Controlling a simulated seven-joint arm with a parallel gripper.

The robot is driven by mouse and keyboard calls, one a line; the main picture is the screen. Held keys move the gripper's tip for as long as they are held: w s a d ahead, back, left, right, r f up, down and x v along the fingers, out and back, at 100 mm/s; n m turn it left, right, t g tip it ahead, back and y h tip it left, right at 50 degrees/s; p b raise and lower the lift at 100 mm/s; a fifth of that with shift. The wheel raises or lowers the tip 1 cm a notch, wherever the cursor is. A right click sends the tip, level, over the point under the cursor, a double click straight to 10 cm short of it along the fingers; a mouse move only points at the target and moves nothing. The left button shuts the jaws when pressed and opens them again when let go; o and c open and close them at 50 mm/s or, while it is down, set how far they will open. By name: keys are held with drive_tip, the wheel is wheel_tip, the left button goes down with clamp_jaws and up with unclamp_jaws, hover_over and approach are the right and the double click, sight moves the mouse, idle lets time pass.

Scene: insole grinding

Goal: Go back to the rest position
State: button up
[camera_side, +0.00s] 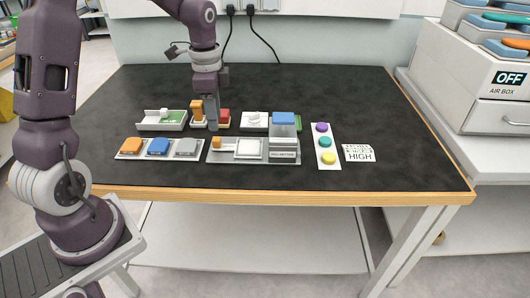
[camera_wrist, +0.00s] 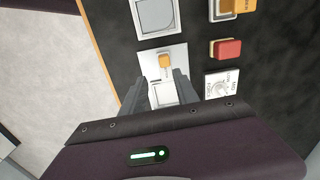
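My gripper (camera_side: 212,124) points down over the row of control panels on the dark table, near the red button and the panel with the orange switch. In the wrist view my gripper (camera_wrist: 162,80) has its two fingers apart, with nothing held between them. The panel with the orange switch (camera_wrist: 166,62) shows between and beyond the fingers. It also shows in the side view (camera_side: 217,143). I cannot tell whether the fingertips touch anything.
Around my gripper are a red button (camera_side: 223,115), a white dial panel (camera_side: 254,119), a panel of coloured buttons (camera_side: 325,146) and a three-button panel (camera_side: 159,147). An air box (camera_side: 487,75) stands at the right, marked OFF. The table's back (camera_side: 300,85) is clear.

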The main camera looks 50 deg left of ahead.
drive_tip(key=s+d+r+n+t+y, duration=0.1)
drive_tip(key=s+d+r+n+t, duration=0.25)
drive_tip(key=s+d+r, duration=0.75)
drive_tip(key=s+d+r+n+t+h, duration=0.1)
drive_tip(key=s+d+n+t, duration=0.1)
drive_tip(key=s+n, duration=0.3)
drive_tip(key=s+d, duration=0.1)
drive_tip(key=s, duration=0.3)
drive_tip(key=shift+s+d+r, duration=0.25)
drive_tip(key=shift+s+r, duration=0.1)
drive_tip(key=shift+s, duration=0.05)
